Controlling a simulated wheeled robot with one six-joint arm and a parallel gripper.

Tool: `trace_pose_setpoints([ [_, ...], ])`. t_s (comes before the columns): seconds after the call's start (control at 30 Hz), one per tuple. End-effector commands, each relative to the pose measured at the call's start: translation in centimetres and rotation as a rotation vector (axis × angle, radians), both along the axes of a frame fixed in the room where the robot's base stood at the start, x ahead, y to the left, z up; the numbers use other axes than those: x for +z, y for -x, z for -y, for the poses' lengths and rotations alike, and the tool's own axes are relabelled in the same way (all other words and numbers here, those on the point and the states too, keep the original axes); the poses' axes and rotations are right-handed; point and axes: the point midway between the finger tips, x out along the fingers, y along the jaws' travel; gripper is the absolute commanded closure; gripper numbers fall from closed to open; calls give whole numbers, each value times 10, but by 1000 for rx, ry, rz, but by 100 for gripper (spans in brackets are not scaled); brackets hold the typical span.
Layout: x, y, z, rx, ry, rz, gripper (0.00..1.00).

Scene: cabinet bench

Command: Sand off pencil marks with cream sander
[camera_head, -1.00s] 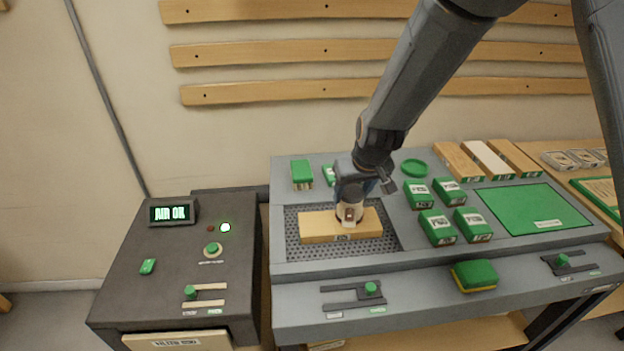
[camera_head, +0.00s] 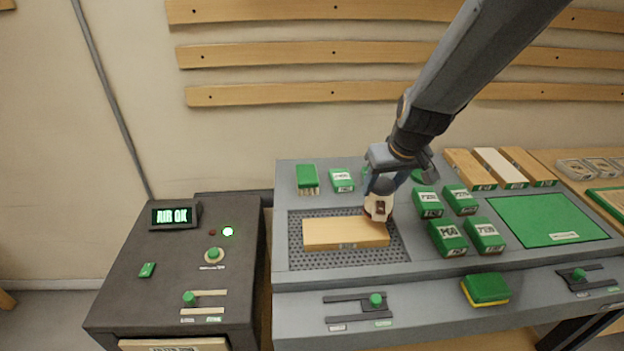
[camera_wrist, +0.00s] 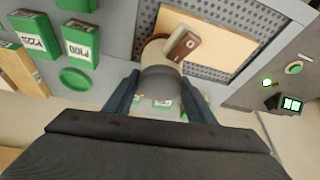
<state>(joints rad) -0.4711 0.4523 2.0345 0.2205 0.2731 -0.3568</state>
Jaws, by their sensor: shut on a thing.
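The cream sander (camera_head: 379,207) is in my gripper (camera_head: 384,178), which is shut on its grey upper body. In the head view it is at the right end of the wooden board (camera_head: 345,234), over its edge; whether it touches the board I cannot tell. The board lies on the perforated grey plate (camera_head: 296,255). In the wrist view the sander (camera_wrist: 165,55) is between the fingers (camera_wrist: 158,98), with the board (camera_wrist: 220,35) beside it. I can make out no pencil marks on the board's visible top.
Several green labelled blocks (camera_head: 447,238) stand right of the plate, near a green mat (camera_head: 545,220). A green brush (camera_head: 307,180) stands behind the plate. A yellow-green sponge (camera_head: 485,289) is at the front. The control box (camera_head: 175,270) at left shows "AIR OK" and a lit green lamp.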

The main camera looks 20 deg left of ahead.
Motion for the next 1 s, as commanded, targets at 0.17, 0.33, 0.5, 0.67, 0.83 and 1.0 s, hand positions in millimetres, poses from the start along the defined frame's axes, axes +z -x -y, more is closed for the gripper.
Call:
trace_pose_setpoints([
  [0.17,20,0,0,-1,-1,3,78],
  [0.33,33,-1,-1,-1,-2,2,78],
  [0.5,38,-1,0,-2,-2,3,78],
  [0.67,39,-1,0,-1,-1,3,78],
  [0.83,38,-1,0,-1,-1,3,78],
  [1.0,38,-1,0,-1,-1,3,78],
])
